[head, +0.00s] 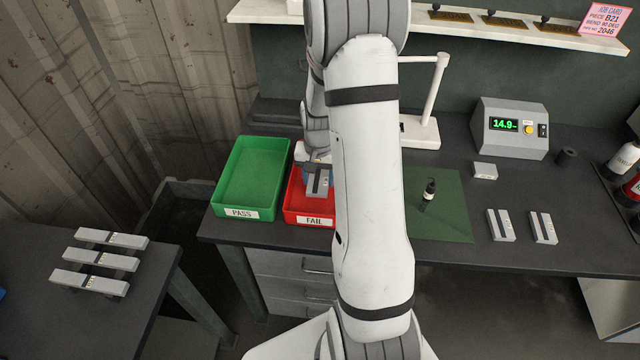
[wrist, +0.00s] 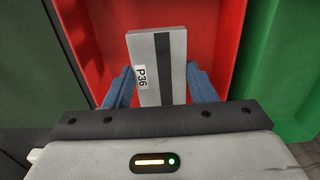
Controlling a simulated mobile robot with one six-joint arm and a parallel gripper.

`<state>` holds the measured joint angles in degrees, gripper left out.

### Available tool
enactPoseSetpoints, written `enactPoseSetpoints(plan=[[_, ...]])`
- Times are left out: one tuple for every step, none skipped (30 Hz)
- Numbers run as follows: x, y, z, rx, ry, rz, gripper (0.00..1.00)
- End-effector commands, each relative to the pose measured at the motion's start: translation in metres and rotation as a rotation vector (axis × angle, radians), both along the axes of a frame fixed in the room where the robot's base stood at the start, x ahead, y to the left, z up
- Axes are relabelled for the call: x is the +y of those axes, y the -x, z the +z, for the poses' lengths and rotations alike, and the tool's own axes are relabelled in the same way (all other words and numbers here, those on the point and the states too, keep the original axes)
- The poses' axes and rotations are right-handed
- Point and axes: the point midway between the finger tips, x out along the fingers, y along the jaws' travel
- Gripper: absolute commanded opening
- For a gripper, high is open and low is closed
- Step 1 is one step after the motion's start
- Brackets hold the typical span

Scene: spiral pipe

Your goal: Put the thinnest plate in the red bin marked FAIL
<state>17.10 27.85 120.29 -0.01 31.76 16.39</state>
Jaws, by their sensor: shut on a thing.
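The red bin (head: 296,208) marked FAIL stands on the bench, its right part hidden behind my arm. My gripper (head: 315,172) is at this bin, pointing down. Its blue fingers (wrist: 162,88) are shut on a grey plate (wrist: 146,62) with a dark stripe and a label P36. The plate also shows in the head view (head: 318,188). In the wrist view the red bin (wrist: 222,40) lies around and below the plate. I cannot tell whether the plate touches the bin floor.
The green PASS bin (head: 250,180) stands just left of the red one. Three plates (head: 100,262) lie on a rack on the left table. Two plates (head: 500,225) and a small block (head: 485,170) lie at right. A gauge (head: 510,130) reads 14.9.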

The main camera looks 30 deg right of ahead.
Motion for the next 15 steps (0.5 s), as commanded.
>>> enactPoseSetpoints(plan=[[-0.001, 0.001, -0.005, 0.003, -0.001, -0.002, 0.06], [-0.001, 0.001, -0.009, 0.004, -0.001, -0.003, 0.06], [-0.001, 0.001, -0.015, 0.004, -0.001, -0.004, 0.06], [-0.001, 0.002, -0.019, 0.005, -0.002, -0.004, 0.06], [-0.002, 0.001, -0.023, 0.004, -0.001, -0.004, 0.06], [-0.002, 0.001, -0.028, 0.004, -0.001, -0.005, 0.06], [-0.002, 0.001, -0.031, 0.003, -0.001, -0.005, 0.06], [-0.002, 0.001, -0.034, 0.002, 0.000, -0.005, 0.06], [-0.002, 0.001, -0.036, 0.001, -0.001, -0.005, 0.06], [-0.002, 0.001, -0.037, 0.001, -0.001, -0.005, 0.06], [-0.002, 0.001, -0.038, 0.001, -0.001, -0.006, 0.06], [-0.003, 0.001, -0.039, 0.000, 0.000, -0.006, 0.06], [-0.003, 0.001, -0.039, 0.000, 0.000, -0.006, 0.06], [-0.003, 0.001, -0.038, 0.000, 0.000, -0.006, 0.06], [-0.003, 0.001, -0.038, 0.000, 0.000, -0.006, 0.06]])
